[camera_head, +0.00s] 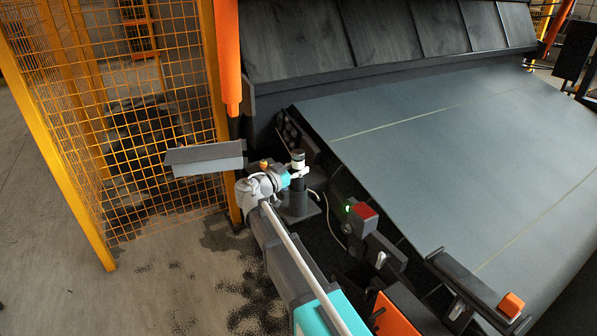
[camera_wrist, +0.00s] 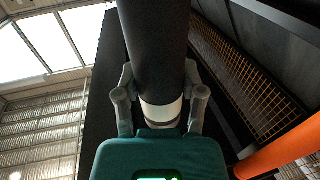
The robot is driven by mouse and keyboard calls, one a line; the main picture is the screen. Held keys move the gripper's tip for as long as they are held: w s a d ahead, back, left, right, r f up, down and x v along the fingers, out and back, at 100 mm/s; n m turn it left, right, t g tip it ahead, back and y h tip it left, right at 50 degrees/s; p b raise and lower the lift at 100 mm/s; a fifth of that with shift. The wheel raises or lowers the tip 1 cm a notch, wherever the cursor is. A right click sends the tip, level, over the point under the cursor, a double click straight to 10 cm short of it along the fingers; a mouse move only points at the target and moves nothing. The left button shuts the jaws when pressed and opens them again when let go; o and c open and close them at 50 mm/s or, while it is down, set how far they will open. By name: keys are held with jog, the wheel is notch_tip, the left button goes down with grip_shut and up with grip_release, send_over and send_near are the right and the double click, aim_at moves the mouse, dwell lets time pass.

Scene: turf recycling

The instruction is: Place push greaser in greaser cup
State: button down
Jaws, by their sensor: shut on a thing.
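My gripper (camera_head: 299,171) is shut on the push greaser (camera_head: 298,156), a small cylinder with a pale band. In the wrist view the gripper (camera_wrist: 160,110) has a finger on each side of the greaser's white band (camera_wrist: 161,112), and a thick dark cylinder (camera_wrist: 154,50) runs up from it. In the head view the greaser is upright, directly above a black post (camera_head: 298,199) on a flat base, which looks like the greaser cup. I cannot tell whether the greaser touches the cup or is inside it; the fingers hide where they meet.
A grey shelf plate (camera_head: 205,158) is left of the gripper. A yellow mesh fence (camera_head: 110,110) stands behind it. The wide conveyor belt (camera_head: 450,150) lies to the right. A box with a red top (camera_head: 362,212) and a green light is nearby. An orange post (camera_head: 228,60) hangs above.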

jog(key=shift+f, duration=0.15)
jog(key=shift+c, duration=0.9)
grip_release()
jog(key=shift+s+r, duration=0.1)
jog(key=shift+r, duration=0.1)
jog(key=v, duration=1.2)
